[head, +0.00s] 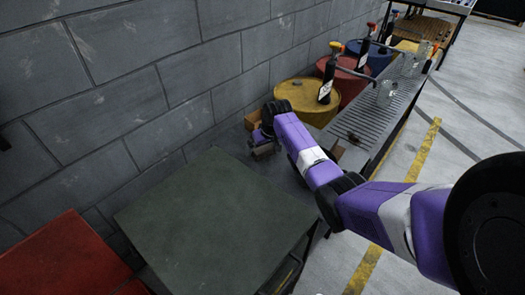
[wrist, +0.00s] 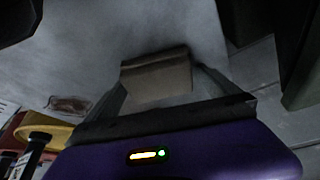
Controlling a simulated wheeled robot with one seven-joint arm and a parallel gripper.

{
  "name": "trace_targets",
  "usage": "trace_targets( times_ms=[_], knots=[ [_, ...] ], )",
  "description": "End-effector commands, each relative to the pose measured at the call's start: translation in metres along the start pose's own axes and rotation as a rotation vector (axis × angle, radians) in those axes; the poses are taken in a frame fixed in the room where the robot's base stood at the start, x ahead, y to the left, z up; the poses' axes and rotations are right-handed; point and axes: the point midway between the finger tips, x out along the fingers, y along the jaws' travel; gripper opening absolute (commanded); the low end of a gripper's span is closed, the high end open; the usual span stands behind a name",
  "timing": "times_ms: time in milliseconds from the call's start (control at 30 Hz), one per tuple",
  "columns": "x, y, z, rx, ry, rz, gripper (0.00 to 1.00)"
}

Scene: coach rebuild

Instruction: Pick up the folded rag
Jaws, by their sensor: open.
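A grey-brown folded piece that looks like the rag (wrist: 157,82) shows in the wrist view, with a crease along its upper edge. It lies on a pale grey surface. My gripper (wrist: 161,74) is open, with one finger on each side of the piece. I cannot tell whether the fingers touch it. In the head view my gripper (head: 263,147) points down at the grey surface between the wall and the green box, and the piece is mostly hidden there by my arm.
A large green box top (head: 215,220) stands in front, with a red one (head: 65,262) at left. A block wall (head: 120,100) runs close behind. A yellow drum (head: 306,97) and a slatted rack (head: 375,115) with bottles stand beyond. An orange-brown box (head: 253,119) sits near my wrist.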

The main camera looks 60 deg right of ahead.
Motion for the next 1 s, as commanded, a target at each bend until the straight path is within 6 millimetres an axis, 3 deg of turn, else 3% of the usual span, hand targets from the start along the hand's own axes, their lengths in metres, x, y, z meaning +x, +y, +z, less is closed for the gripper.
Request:
trace_targets(
  times_ms=[67,333,767,1000],
  knots=[
    [0.0,0.0,0.0,0.0,0.0,0.0,1.0],
    [0.0,0.0,0.0,0.0,-0.001,0.0,0.47],
    [-0.009,0.0,-0.004,-0.001,0.001,0.0,0.45],
    [-0.05,-0.001,-0.022,-0.002,0.005,0.0,0.45]
  ],
)
